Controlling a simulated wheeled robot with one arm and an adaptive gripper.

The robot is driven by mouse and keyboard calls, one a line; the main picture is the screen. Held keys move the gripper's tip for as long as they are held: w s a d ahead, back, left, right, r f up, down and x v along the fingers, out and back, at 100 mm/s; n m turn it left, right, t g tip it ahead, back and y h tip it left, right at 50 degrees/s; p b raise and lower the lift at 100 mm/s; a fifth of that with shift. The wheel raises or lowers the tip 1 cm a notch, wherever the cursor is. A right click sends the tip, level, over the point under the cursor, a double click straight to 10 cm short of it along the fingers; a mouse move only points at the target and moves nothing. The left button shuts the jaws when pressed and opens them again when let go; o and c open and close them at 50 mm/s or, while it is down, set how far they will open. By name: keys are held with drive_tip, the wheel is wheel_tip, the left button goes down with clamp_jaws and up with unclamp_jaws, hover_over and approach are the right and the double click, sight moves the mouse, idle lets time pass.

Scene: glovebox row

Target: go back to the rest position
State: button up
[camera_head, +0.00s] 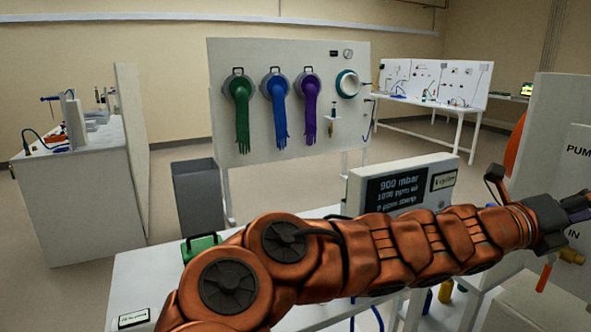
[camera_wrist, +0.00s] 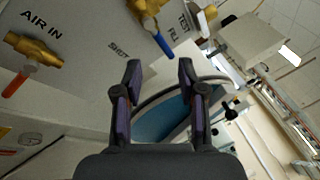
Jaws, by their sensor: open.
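My gripper (camera_wrist: 160,85) is open in the wrist view, its two dark fingers apart with nothing held between them. In the head view my copper-coloured arm stretches across the front to the right, and the gripper (camera_head: 572,212) is partly cut off at the right edge, close to a pump panel (camera_head: 574,160). In the wrist view a panel (camera_wrist: 75,60) with brass valves fills the left; one brass valve with a red handle (camera_wrist: 30,50) is marked AIR IN.
A white table (camera_head: 140,275) with a display box (camera_head: 400,185) stands below and behind my arm. A board with green, blue and purple gloves (camera_head: 281,100) stands further back. A grey bin (camera_head: 198,195) and a side bench (camera_head: 75,205) are at left. Open floor lies between.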

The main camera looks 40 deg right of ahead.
drive_tip(key=w+a+f+m+t+y+p, duration=0.4)
drive_tip(key=w+a+f+m+t+y, duration=0.35)
drive_tip(key=w+a+f+m, duration=0.95)
drive_tip(key=w+a+f+m+y, duration=0.1)
drive_tip(key=a+f+m+y, duration=0.1)
drive_tip(key=a, duration=0.7)
drive_tip(key=w+a+f+m+t+y+p, duration=0.1)
drive_tip(key=a+y, duration=0.3)
drive_tip(key=a, duration=0.5)
drive_tip(key=a+f+m+t+y+p, duration=0.1)
drive_tip(key=a+f+m+y, duration=0.1)
drive_tip(key=a, duration=0.7)
drive_tip(key=shift+w+a+f+m+y, duration=0.15)
drive_tip(key=shift+w+f+m+y, duration=0.3)
drive_tip(key=shift+f, duration=0.4)
drive_tip(key=shift+s, duration=0.1)
